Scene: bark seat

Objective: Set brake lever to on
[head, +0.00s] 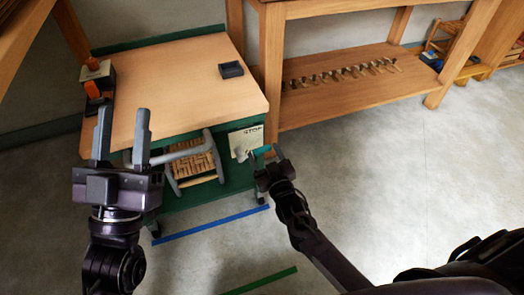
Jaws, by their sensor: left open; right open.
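A green cart with a wooden top (190,85) stands at the left. A pale panel (245,137) with dark lettering, too small to read surely, is on its front right. A small light-grey part (242,156) at the panel's lower edge may be the brake lever; its setting cannot be told. My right gripper (268,157) is open beside the panel's lower right. A teal piece (262,149) shows at its fingers; I cannot tell whether they touch. My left gripper (123,117) is open and empty, pointing up in front of the cart's left front.
A black box with orange parts (92,88) sits at the top's left edge. A dark tray (231,69) lies on the top. A woven-seat stool (195,165) is at the cart's front. A shelf (350,85) with several small items stands behind right. Floor at right is clear.

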